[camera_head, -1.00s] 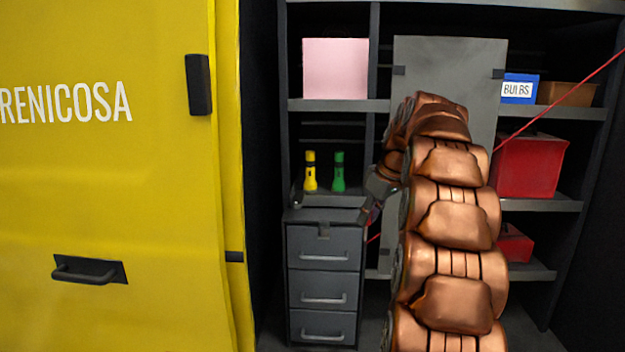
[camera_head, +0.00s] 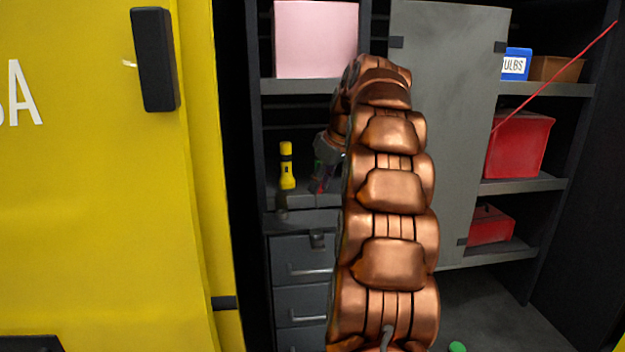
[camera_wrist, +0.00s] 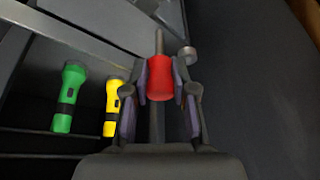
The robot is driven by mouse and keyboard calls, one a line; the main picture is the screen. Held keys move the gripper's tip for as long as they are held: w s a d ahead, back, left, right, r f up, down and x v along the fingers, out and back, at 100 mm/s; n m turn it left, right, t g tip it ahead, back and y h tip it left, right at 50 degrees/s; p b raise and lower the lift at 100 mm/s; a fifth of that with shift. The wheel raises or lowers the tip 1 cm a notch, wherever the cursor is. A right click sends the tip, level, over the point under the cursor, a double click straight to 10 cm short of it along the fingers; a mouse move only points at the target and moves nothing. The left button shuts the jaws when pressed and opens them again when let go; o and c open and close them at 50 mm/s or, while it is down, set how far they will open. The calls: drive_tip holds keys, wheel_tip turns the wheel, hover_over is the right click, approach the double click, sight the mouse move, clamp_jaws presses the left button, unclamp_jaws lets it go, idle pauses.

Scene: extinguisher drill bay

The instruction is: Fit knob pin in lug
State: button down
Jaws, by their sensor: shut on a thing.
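My gripper (camera_wrist: 160,88) is shut on a red knob (camera_wrist: 160,77), with a jaw on each side of it. A grey metal pin (camera_wrist: 159,41) sticks out from the knob, away from my gripper, and its tip is free. In the head view my gripper (camera_head: 322,178) is partly hidden by my arm, above the dark drawer unit (camera_head: 300,252). A small dark tab (camera_head: 316,239) on the top drawer may be the lug; I cannot tell. A small grey round part (camera_wrist: 187,55) lies right of the pin in the wrist view, apart from it.
A yellow torch (camera_head: 286,166) and a green torch (camera_wrist: 69,97) stand on the shelf near my gripper. A grey panel (camera_head: 440,120), red boxes (camera_head: 518,145) and a blue bin (camera_head: 517,64) are at right. A yellow door (camera_head: 90,210) is close at left.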

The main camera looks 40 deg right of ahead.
sight(318, 206)
drive_tip(key=shift+f+b, duration=1.05)
drive_tip(key=shift+f, duration=1.8)
drive_tip(key=shift+s+b, duration=0.2)
drive_tip(key=shift+b, duration=0.75)
drive_tip(key=shift+f+b, duration=2.65)
drive_tip(key=shift+f, duration=0.8)
idle(0.5)
